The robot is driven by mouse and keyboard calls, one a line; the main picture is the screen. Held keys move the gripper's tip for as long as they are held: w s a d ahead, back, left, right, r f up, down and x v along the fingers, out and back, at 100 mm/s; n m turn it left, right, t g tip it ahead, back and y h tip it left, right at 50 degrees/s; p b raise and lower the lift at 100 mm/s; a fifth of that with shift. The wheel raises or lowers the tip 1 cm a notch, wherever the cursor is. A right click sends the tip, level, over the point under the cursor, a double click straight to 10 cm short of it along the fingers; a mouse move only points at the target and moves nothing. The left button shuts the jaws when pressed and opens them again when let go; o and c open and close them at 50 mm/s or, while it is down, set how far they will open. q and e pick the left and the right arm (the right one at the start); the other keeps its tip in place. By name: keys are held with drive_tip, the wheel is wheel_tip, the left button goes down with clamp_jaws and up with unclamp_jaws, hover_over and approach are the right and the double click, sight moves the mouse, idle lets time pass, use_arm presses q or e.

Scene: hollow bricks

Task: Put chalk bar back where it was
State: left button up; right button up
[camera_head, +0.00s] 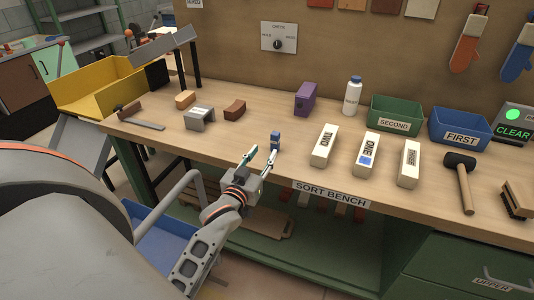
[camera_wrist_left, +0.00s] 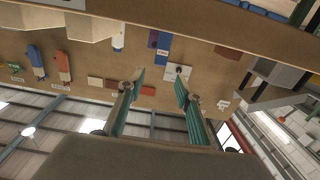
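A small blue bar (camera_head: 275,140) stands upright on the bench, left of the three white blocks; it looks most like the chalk bar, though no label confirms this. It also shows in the left wrist view (camera_wrist_left: 163,43), beyond the fingers. A blue square patch (camera_head: 366,160) shows on the block marked ONE (camera_head: 366,150). My left gripper (camera_head: 261,156) is open and empty at the bench's front edge, just in front of the blue bar. In the left wrist view (camera_wrist_left: 158,82) its fingers are apart with nothing between them. My right gripper is out of view.
Blocks TWO (camera_head: 325,145) and THREE (camera_head: 408,163) flank ONE. A purple brick (camera_head: 305,98) and a white bottle (camera_head: 353,97) stand behind. Bins SECOND (camera_head: 394,111) and FIRST (camera_head: 459,128) are at back right. A mallet (camera_head: 462,176) lies right. Bench around the blue bar is clear.

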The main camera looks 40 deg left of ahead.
use_arm(q)
drive_tip(key=s+d+f+m+g+h, duration=0.3)
drive_tip(key=s+d+f, duration=0.7)
drive_tip(key=f, duration=0.3)
drive_tip(key=s+d+f+m+g+h, duration=0.3)
drive_tip(key=s+d+f+m+h, duration=0.1)
drive_tip(key=s+d+f, duration=0.6)
wheel_tip(320, 180, down, 3)
drive_tip(key=s, duration=0.3)
drive_tip(key=shift+g, duration=0.4)
drive_tip(key=shift+w, duration=0.1)
